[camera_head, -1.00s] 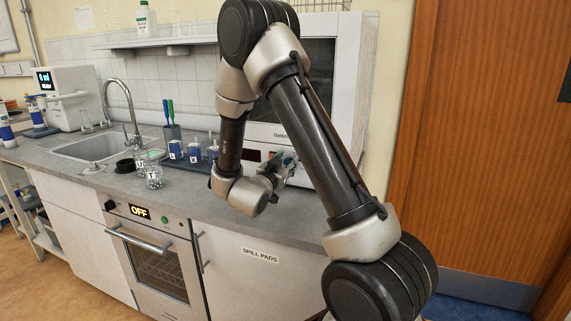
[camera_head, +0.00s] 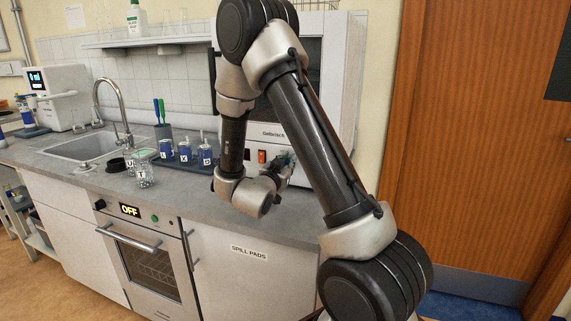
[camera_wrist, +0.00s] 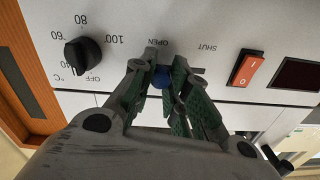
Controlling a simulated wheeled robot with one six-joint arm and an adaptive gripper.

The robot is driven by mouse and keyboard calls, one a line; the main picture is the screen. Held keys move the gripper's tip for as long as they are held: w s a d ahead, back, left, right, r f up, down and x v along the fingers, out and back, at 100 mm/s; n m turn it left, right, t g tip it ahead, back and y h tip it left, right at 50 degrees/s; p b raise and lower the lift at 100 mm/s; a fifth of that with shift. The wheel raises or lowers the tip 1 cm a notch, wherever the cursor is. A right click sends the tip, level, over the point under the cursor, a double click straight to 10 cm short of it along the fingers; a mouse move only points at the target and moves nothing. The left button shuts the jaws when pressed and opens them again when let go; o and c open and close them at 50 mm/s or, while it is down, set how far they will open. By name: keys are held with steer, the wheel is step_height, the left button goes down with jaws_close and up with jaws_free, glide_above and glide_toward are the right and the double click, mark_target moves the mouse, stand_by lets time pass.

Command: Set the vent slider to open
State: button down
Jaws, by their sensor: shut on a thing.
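The vent slider's blue knob (camera_wrist: 162,77) shows in the wrist view, between my gripper's fingers. It stands at the OPEN label's end of its slot, and the bare slot runs from it towards the SHUT label. My gripper (camera_wrist: 168,82) is shut on the knob, its green-padded fingers on either side. In the head view my gripper (camera_head: 282,164) is at the front panel of the white cabinet (camera_head: 338,90), partly behind my arm. The knob cannot be made out there.
In the wrist view a black temperature dial (camera_wrist: 83,54) sits left of the slider and an orange rocker switch (camera_wrist: 246,68) right of it. Labelled blue jars (camera_head: 185,151) and glass jars (camera_head: 144,176) stand on the counter (camera_head: 80,177) left of my arm.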

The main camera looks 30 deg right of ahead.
steer(key=c, duration=1.3)
jaws_free()
steer(key=shift+s+d, duration=0.2)
steer(key=shift+s, duration=0.05)
steer(key=shift+c, duration=0.2)
steer(key=v, duration=1.2)
